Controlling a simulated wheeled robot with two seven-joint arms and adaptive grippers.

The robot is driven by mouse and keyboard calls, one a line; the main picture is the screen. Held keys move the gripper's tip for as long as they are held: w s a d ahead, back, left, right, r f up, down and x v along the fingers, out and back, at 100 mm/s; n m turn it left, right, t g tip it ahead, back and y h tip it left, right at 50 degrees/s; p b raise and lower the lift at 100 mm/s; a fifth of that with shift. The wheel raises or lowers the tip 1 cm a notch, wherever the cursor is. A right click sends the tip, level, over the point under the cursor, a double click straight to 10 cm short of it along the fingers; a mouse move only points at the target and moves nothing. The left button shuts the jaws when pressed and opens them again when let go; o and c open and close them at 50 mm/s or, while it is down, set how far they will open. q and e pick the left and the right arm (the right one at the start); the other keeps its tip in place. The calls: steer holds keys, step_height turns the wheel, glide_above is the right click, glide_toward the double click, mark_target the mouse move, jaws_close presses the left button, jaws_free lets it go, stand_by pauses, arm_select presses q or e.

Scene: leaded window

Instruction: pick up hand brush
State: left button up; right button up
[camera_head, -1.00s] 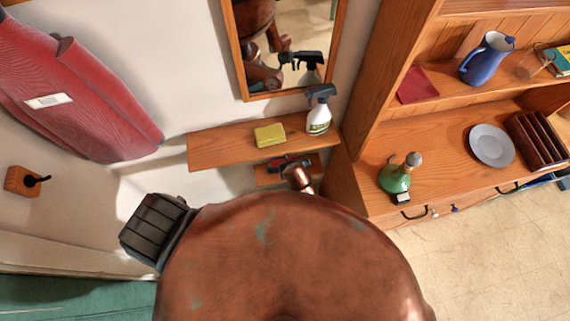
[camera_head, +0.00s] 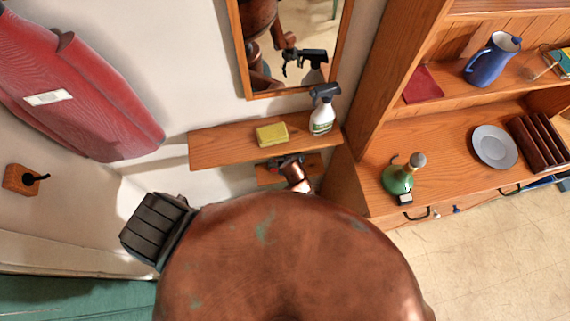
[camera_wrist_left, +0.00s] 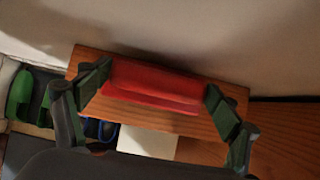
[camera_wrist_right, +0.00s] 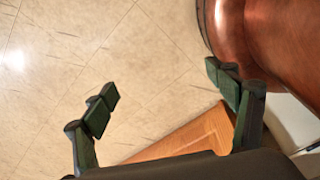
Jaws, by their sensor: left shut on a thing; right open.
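In the left wrist view a smooth red thing (camera_wrist_left: 155,86), seemingly the hand brush, lies between the fingers of my left gripper (camera_wrist_left: 158,95). The fingers close on its two ends, and the wood of a small lower shelf (camera_wrist_left: 192,127) shows right behind it. I cannot tell whether it still touches the shelf. In the head view my left gripper (camera_head: 284,162) is small and dark at this lower shelf (camera_head: 267,178), and the brush is mostly hidden. My right gripper (camera_wrist_right: 165,95) is open and empty above the tiled floor.
Just above, a wooden shelf (camera_head: 215,147) holds a yellow sponge (camera_head: 272,134) and a spray bottle (camera_head: 322,112), below a mirror (camera_head: 290,45). A wooden cabinet (camera_head: 360,160) stands close on the right, with a green bottle (camera_head: 398,182) on it.

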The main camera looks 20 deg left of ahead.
arm_select(q)
steer(key=shift+s+a+f, duration=0.1)
steer(key=shift+a+f, duration=0.05)
steer(key=shift+c, duration=0.8)
steer(key=shift+d, duration=0.2)
steer(key=shift+c, duration=1.2)
steer(key=shift+a, duration=0.1)
steer(key=shift+r+p, duration=0.3)
steer(key=shift+p, duration=0.1)
step_height(320, 180, up, 3)
steer(key=p, duration=0.4)
steer(key=shift+r, duration=0.2)
steer(key=s+d+p, duration=0.3)
steer(key=s+p, duration=0.1)
steer(key=s, duration=0.4)
steer(key=s+d+p, duration=0.3)
steer(key=s+p, duration=0.1)
steer(key=s, duration=0.4)
steer(key=shift+s+d+f, duration=0.15)
steer(key=shift+s+f, duration=0.05)
steer(key=shift+s, duration=0.2)
arm_select(e)
step_height(320, 180, up, 13)
steer(key=a, duration=0.2)
steer(key=shift+w+a, duration=0.25)
steer(key=shift+w, duration=0.2)
steer(key=shift+d, duration=0.1)
